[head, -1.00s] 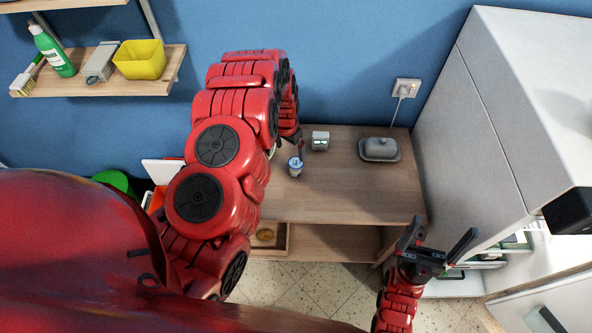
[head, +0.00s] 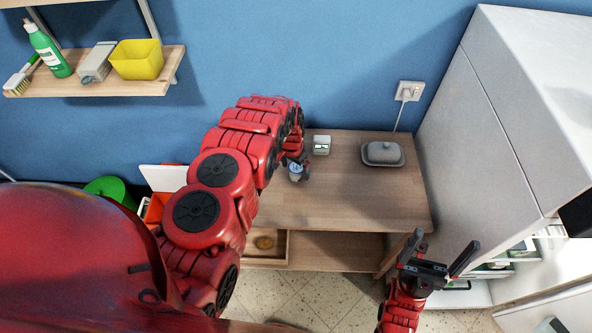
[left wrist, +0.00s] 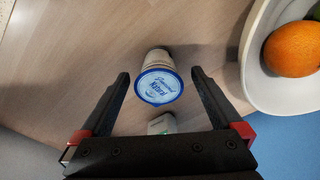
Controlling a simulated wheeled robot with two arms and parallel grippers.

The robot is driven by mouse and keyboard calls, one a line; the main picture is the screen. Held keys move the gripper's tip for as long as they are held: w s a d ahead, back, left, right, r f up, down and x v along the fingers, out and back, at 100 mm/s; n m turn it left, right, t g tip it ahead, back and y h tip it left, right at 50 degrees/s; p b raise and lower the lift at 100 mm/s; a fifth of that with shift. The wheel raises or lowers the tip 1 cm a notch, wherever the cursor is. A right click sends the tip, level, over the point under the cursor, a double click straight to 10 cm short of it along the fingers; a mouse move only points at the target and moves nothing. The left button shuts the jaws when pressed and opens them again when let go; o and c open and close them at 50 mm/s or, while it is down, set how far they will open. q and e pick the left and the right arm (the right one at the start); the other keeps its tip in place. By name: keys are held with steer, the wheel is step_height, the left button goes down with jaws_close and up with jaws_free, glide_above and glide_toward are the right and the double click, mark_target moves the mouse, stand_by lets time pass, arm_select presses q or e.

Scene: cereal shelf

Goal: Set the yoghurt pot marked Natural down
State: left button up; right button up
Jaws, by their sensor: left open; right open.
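The yoghurt pot (head: 295,174) with a blue-and-white lid stands on the wooden table, partly hidden by my left gripper (head: 302,166). In the left wrist view its lid (left wrist: 158,87) reads Natural. There the pot sits between the two fingers of my open left gripper (left wrist: 160,76), with a gap on each side. My left arm covers part of the table in the head view. My right gripper (head: 440,257) is open and empty in front of the table's right end.
A small white-and-green container (head: 321,145) stands behind the pot, and a grey covered dish (head: 383,154) is at the back right. A white bowl (left wrist: 250,82) holding an orange (left wrist: 293,49) is beside the left gripper. The table's front right is clear.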

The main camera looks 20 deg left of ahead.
mark_target(296, 168)
arm_select(q)
steer(key=shift+w+d+f, duration=0.1)
steer(key=shift+f, duration=0.15)
steer(key=shift+w+f, duration=0.2)
steer(key=shift+f, duration=0.9)
steer(key=shift+s+f, duration=0.1)
steer(key=shift+f, duration=0.1)
jaws_close()
steer(key=shift+r, duration=0.2)
